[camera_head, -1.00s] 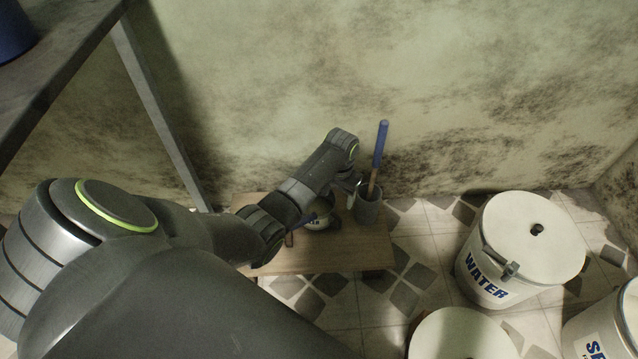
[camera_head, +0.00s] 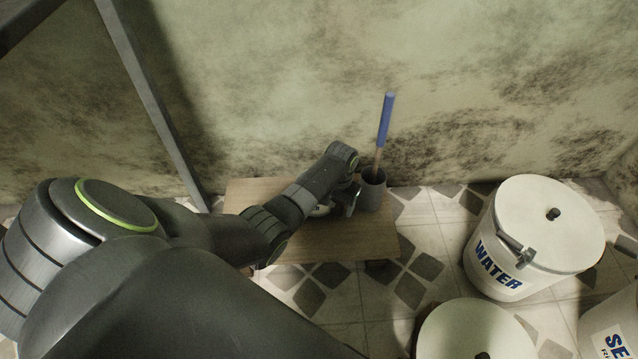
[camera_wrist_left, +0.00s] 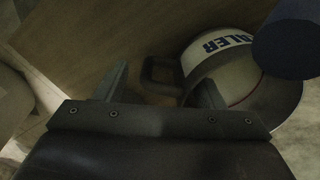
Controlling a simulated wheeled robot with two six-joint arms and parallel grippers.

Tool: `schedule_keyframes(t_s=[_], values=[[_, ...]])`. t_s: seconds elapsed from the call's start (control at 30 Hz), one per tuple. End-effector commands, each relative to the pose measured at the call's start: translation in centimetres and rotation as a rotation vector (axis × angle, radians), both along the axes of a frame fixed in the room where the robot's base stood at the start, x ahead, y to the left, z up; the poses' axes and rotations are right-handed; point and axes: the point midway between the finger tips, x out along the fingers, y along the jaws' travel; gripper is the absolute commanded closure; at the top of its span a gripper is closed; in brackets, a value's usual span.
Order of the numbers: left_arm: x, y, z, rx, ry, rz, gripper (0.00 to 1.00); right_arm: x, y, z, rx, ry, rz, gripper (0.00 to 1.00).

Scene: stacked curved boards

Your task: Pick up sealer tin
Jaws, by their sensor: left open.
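The sealer tin (camera_head: 318,211) is a white tin with blue lettering on a low wooden table (camera_head: 340,246). In the head view my arm hides most of it. In the left wrist view the tin (camera_wrist_left: 228,62) lies at the upper right, its lettering partly readable as "ALER". In the head view the left gripper (camera_head: 347,200) is over the table. My right gripper is not in view.
A grey cup (camera_head: 372,192) with a blue-handled tool (camera_head: 386,120) stands close to the gripper. A white WATER bin (camera_head: 535,240) and other lidded bins (camera_head: 475,330) stand on the tiled floor at right. A stained wall (camera_head: 300,80) is behind.

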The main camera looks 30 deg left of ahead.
Motion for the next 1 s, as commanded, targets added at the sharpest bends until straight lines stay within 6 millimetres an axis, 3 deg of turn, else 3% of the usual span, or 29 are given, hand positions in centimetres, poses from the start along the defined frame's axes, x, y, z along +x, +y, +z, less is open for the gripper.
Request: schedule_keyframes(t_s=[0.03,0.13,0.43,0.83,1.0], values=[[-0.1,0.0,-1.3,0.000,0.001,0.000,0.37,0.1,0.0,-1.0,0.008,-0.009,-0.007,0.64],[-0.1,0.0,-2.2,0.000,0.002,0.000,0.37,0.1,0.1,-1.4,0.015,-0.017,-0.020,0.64],[0.0,0.0,-2.3,0.000,0.000,0.000,0.39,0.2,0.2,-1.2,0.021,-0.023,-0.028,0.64],[-0.1,0.0,-2.3,0.000,0.001,0.000,0.91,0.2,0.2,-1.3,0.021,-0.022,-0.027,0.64],[0.0,0.0,-2.2,0.001,-0.001,-0.001,0.94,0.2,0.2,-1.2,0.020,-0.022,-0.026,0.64]])
